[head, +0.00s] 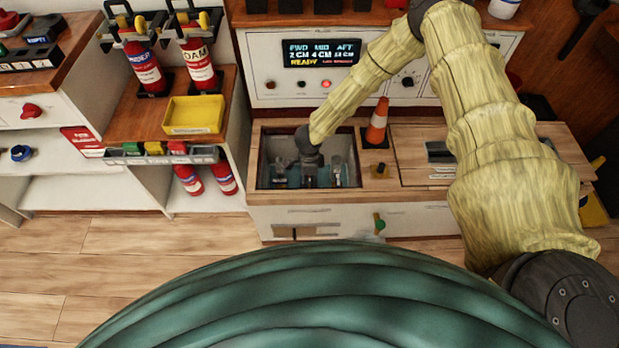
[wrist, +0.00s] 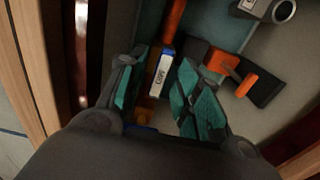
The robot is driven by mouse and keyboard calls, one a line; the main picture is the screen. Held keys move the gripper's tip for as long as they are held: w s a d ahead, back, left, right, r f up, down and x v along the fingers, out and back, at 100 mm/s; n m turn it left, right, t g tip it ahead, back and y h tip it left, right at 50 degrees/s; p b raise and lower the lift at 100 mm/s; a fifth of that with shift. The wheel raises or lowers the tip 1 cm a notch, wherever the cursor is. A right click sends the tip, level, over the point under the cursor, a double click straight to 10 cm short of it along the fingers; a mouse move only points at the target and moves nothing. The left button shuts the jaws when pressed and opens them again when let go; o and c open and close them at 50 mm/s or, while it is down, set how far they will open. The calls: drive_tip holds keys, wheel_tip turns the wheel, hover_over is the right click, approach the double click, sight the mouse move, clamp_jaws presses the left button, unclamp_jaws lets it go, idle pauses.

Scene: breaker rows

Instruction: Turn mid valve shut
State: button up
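A long orange handle (wrist: 173,22) with a white label (wrist: 160,76) lies between my fingers in the wrist view. The label's letters are rotated and seem to read MID. My gripper (wrist: 163,60) is open, with its two teal-padded fingers on either side of the labelled part and apart from each other. I cannot tell if either finger touches it. A second orange lever (wrist: 222,66) on a dark mount lies just right of the right finger. In the head view my gripper (head: 309,170) is down inside a recessed well (head: 265,165), and it hides the valves there.
A display (head: 321,53) above the well shows FWD, MID and AFT levels and READY; a red light (head: 326,84) glows below it. The well's wooden edge (wrist: 35,75) is close at left in the wrist view.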

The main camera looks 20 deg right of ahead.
sight(309, 180)
wheel_tip(309, 180, up, 12)
idle(0.6)
idle(0.5)
drive_tip(key=s+n+p, duration=0.1)
drive_tip(key=s+n, duration=0.1)
drive_tip(key=s, duration=0.1)
drive_tip(key=s+d+f+n+h+p, duration=0.1)
drive_tip(key=s+n, duration=0.1)
drive_tip(key=s, duration=0.1)
drive_tip(key=s+f+n+p, duration=0.1)
drive_tip(key=s+n, duration=0.1)
drive_tip(key=s, duration=0.1)
drive_tip(key=shift+s+d+t+h, duration=0.25)
drive_tip(key=shift+s+t+h, duration=0.05)
drive_tip(key=shift+s+h, duration=0.1)
drive_tip(key=s+d+r+n+y+p, duration=0.1)
drive_tip(key=s+r+n+p, duration=0.2)
drive_tip(key=s+n, duration=0.4)
drive_tip(key=s+d+r+n+p, duration=0.1)
drive_tip(key=s+r+n+p, duration=0.2)
drive_tip(key=s, duration=1.6)
drive_tip(key=r+n, duration=0.1)
drive_tip(key=n, duration=0.3)
drive_tip(key=shift+n+y, duration=0.3)
drive_tip(key=shift+y, duration=0.1)
